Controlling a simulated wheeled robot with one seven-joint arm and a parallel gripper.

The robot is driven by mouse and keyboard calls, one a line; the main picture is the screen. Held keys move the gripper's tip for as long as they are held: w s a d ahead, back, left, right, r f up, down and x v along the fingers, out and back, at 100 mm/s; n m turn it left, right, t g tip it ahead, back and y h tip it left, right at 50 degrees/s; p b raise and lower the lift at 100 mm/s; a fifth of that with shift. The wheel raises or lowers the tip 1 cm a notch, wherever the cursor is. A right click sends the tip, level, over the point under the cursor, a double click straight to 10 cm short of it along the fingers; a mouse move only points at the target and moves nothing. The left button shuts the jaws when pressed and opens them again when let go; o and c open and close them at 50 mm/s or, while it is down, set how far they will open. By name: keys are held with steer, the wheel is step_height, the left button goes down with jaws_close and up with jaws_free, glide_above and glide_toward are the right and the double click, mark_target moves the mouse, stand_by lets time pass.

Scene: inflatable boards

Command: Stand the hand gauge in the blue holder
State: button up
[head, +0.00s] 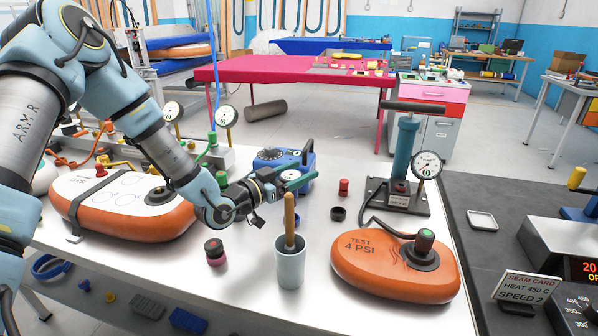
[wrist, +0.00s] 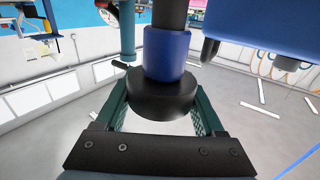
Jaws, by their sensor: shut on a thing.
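My gripper (head: 290,182) is above the white table near its middle. In the wrist view (wrist: 165,105) its green fingers stand on both sides of a round black head, gripped between them. This piece, which I take for the hand gauge (wrist: 165,58), has a blue collar and a dark stem. In the head view it is mostly hidden by the gripper. A grey-blue cup (head: 290,270) stands upright on the table, in front of and below the gripper, with a wooden-handled tool (head: 290,218) in it. I cannot tell whether this cup is the blue holder.
A blue device (head: 268,158) stands behind the gripper. Orange boards lie left (head: 125,225) and right (head: 385,282). A teal pump with a dial (head: 405,145) stands at back right. A red-and-black knob (head: 215,252), a black ring (head: 338,213) and a red cap (head: 343,187) are nearby.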

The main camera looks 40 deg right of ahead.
steer(key=shift+f+b, duration=0.9)
steer(key=shift+f, duration=0.45)
steer(key=shift+b, duration=0.7)
stand_by(0.8)
steer(key=shift+f+b, duration=1.1)
steer(key=shift+f, duration=0.1)
steer(key=o, duration=1.5)
step_height(320, 180, up, 10)
steer(key=shift+b, duration=0.75)
